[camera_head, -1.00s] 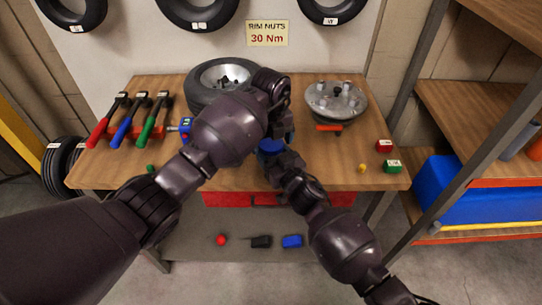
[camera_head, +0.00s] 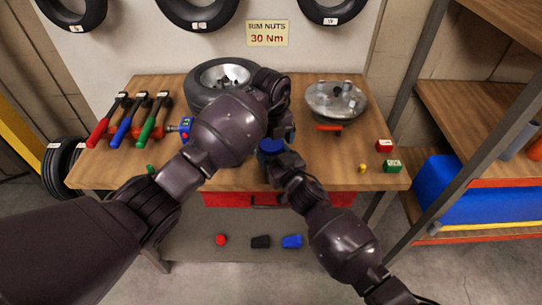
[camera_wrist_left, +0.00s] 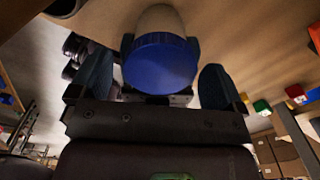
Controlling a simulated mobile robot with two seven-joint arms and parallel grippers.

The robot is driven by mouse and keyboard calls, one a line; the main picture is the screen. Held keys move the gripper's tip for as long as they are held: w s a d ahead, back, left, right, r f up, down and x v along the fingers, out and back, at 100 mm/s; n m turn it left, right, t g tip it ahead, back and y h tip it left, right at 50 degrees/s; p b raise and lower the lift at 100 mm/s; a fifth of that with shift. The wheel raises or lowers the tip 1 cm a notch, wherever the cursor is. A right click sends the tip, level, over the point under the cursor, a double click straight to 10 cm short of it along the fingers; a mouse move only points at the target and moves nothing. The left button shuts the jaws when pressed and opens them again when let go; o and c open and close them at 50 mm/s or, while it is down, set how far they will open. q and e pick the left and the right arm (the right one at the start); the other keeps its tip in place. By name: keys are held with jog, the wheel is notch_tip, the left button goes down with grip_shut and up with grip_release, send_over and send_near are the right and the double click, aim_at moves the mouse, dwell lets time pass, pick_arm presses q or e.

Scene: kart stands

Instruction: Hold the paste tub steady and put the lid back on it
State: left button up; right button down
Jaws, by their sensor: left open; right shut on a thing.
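The paste tub (camera_wrist_left: 158,17) is a pale cylinder, seen in the left wrist view with its blue ribbed lid (camera_wrist_left: 165,65) at its end. The lid looks seated or nearly so; any gap is hidden. In the head view the lid (camera_head: 271,146) shows from above, and the tub body is hidden. My left gripper (camera_head: 278,132) is open close by the lid; in the left wrist view its two fingers (camera_wrist_left: 155,80) stand apart on either side of it. My right gripper (camera_head: 283,162) comes in from the front right and is shut on the tub just under the lid.
A wheel (camera_head: 210,82) and a metal disc part (camera_head: 336,100) stand behind on the bench (camera_head: 220,180). Red, blue and green handled tools lie at left. Small red (camera_head: 384,145) and green (camera_head: 392,166) boxes sit at the right edge. The bench's right front is mostly clear.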

pick_arm(q)
jog(key=shift+r, duration=0.1)
jog(key=shift+r, duration=2.15)
jog(key=shift+o, duration=0.5)
jog(key=shift+r, duration=0.1)
notch_tip(320, 180, up, 12)
pick_arm(e)
jog(key=shift+c, duration=0.9)
grip_release()
